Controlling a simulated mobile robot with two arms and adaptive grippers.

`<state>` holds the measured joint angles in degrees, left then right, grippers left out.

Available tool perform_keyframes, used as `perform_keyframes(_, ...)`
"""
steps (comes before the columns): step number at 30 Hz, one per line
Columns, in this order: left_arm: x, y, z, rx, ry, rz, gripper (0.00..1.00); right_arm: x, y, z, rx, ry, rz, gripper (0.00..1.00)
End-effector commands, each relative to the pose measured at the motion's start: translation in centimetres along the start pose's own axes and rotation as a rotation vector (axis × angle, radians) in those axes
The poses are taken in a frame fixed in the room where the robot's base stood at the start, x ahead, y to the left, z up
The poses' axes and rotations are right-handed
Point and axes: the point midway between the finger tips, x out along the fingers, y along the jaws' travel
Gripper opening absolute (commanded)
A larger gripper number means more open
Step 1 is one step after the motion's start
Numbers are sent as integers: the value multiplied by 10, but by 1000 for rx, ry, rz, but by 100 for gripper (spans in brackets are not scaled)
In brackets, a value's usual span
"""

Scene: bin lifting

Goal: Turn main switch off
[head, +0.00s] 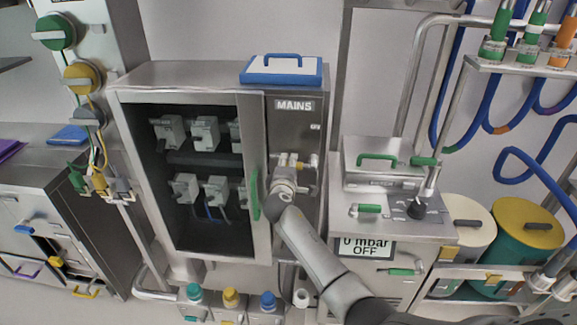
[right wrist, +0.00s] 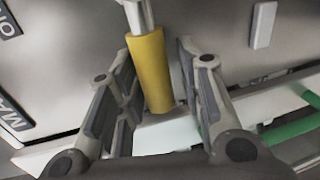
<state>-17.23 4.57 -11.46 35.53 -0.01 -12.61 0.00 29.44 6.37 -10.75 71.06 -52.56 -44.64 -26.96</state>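The main switch is on the right panel of the steel cabinet (head: 296,135) marked MAINS. Its yellow handle (right wrist: 150,75) on a pale metal shaft shows in the right wrist view. In the head view my right gripper (head: 293,164) is at this panel and largely hides the switch. In the right wrist view the gripper (right wrist: 158,85) is open, with one finger on each side of the yellow handle. A gap shows at the right finger; whether the left finger touches the handle I cannot tell. My left gripper is not in view.
The cabinet's glass door has a green handle (head: 255,195) just left of my right gripper. A blue-and-white case (head: 281,70) lies on top. A steel unit (head: 385,210) with green handles stands to the right. Bottles with coloured caps (head: 230,300) stand below.

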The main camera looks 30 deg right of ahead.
Motion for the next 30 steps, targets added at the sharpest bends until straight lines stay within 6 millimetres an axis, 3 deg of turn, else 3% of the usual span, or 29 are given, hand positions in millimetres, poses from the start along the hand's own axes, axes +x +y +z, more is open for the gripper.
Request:
perform_keyframes(14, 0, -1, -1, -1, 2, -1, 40, -6, 1, -1, 5, 1, 2, 43)
perform_keyframes(20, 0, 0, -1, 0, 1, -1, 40, -31, 1, 0, 6, 3, 1, 43)
perform_keyframes(30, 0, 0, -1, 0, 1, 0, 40, -88, 0, 0, 6, 3, 2, 43)
